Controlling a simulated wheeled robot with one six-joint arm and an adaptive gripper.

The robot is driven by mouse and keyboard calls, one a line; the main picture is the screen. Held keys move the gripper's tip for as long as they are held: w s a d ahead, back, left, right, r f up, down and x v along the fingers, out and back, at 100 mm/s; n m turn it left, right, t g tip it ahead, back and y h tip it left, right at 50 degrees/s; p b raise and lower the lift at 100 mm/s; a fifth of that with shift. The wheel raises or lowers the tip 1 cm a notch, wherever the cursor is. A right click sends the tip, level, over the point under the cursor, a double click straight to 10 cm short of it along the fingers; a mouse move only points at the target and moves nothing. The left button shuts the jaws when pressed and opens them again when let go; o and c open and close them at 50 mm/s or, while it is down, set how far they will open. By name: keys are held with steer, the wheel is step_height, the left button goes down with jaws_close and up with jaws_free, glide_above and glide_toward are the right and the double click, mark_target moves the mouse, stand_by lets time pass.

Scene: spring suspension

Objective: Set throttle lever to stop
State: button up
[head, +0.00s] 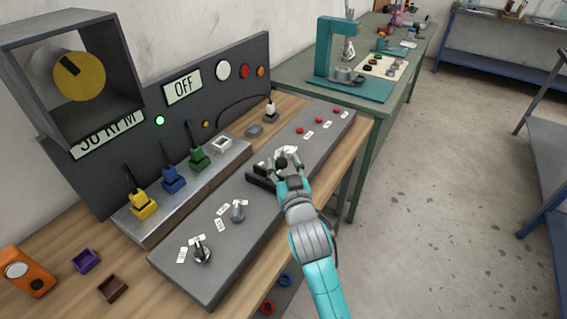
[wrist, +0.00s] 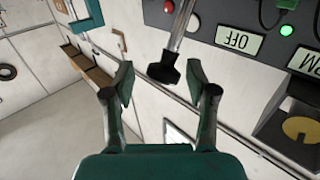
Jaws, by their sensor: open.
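The throttle lever shows in the wrist view as a metal rod with a black knob (wrist: 163,71) at its end. The knob appears between or just beyond the open fingertips of my gripper (wrist: 160,84), with visible gaps on both sides. In the head view my gripper (head: 278,166) is over the middle of the sloped grey console (head: 228,255), beside a black slotted block (head: 262,178) that looks like the lever's base. My gripper and wrist hide most of the lever there. White labels (head: 288,150) sit just behind the gripper, too small to read.
Two rotary knobs (head: 201,250) stand on the console's near end and several red buttons (head: 318,120) on its far end. Yellow, blue and green plugs (head: 143,205) stand behind. The back panel display (head: 183,87) reads OFF. An orange device (head: 27,270) lies at left.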

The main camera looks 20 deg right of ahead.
steer(key=s+a, duration=0.1)
steer(key=s, duration=1)
steer(key=shift+a, duration=0.35)
steer(key=s+a+f+n+g+y, duration=0.1)
steer(key=s+f+n+y, duration=0.15)
steer(key=s+f, duration=1.15)
steer(key=s+r+g, duration=0.1)
steer(key=s+g, duration=0.1)
steer(key=s, duration=2.1)
steer(key=shift+s+a+m, duration=0.15)
steer(key=shift+s+m, duration=0.2)
steer(key=shift+s, duration=0.05)
